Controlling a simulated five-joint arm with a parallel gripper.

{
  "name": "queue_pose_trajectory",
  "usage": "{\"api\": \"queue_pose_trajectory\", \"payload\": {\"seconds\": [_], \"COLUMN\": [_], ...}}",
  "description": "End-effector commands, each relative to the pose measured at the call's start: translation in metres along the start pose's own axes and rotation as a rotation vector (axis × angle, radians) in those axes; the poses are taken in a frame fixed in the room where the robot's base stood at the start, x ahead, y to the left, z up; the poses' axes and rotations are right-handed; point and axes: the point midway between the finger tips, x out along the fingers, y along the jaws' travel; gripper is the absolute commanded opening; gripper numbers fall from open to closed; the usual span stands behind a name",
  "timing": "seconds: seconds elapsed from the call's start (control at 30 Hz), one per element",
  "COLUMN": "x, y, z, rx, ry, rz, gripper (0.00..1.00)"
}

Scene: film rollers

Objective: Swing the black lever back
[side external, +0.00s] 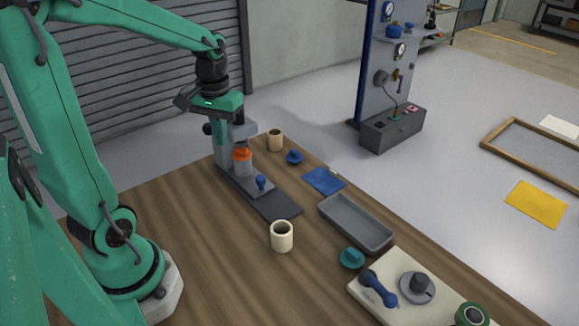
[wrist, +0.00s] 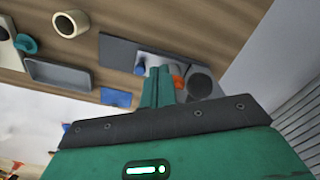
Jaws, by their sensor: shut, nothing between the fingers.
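A grey fixture (side external: 238,130) with an orange part (side external: 242,153) stands on a dark base plate (side external: 277,206) at the table's far edge. The orange part also shows in the wrist view (wrist: 178,82). A small black knob (side external: 208,128) shows beside the fixture, behind my gripper; I cannot tell whether it is the black lever's end. My gripper (side external: 224,160) points down right beside the fixture, its green fingers together and empty. In the wrist view my gripper (wrist: 158,72) reaches in front of the fixture and covers part of it. Contact cannot be told.
A blue knob (side external: 261,183) stands on the base plate. The table's front left is bare.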

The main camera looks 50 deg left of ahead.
Motion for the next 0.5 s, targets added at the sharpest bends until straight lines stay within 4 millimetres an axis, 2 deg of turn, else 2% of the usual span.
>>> {"api": "queue_pose_trajectory", "payload": {"seconds": [0.5], "x": [-0.028], "y": [0.000], "z": [-0.001], "rx": [0.000], "ry": [0.003], "rz": [0.000], "gripper": [0.00]}}
